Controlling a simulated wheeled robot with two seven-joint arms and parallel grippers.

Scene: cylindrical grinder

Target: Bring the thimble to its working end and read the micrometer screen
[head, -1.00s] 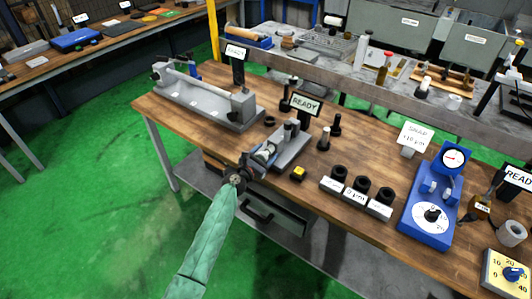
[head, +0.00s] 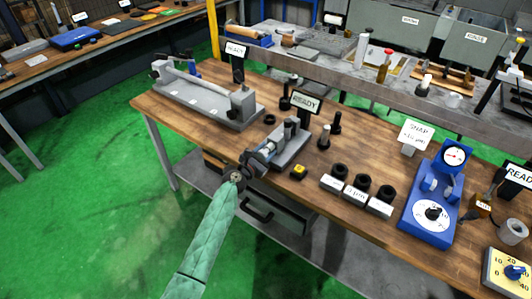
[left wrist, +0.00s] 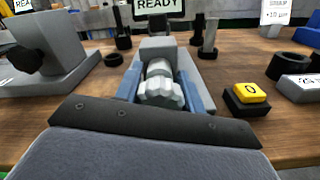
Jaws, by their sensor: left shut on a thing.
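The grey micrometer (head: 291,145) stands on the wooden bench, its end toward me. Its screen (head: 306,102) stands behind it and reads READY; the left wrist view shows the screen (left wrist: 159,5) cut off at the top. The thimble (left wrist: 160,92) is the pale, ridged round knob at the near end of the micrometer. My left gripper (head: 270,152) is shut on the thimble, with its blue fingers on either side of it in the left wrist view (left wrist: 163,88). The gripper hides most of the thimble in the head view. My right gripper is out of view.
A yellow button marked 0 (left wrist: 250,93) sits on a black base to the right of the micrometer. Black ring pieces on labelled blocks (head: 356,195) and a blue dial gauge (head: 432,200) are further right. A grey bench fixture (head: 210,98) stands to the left.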

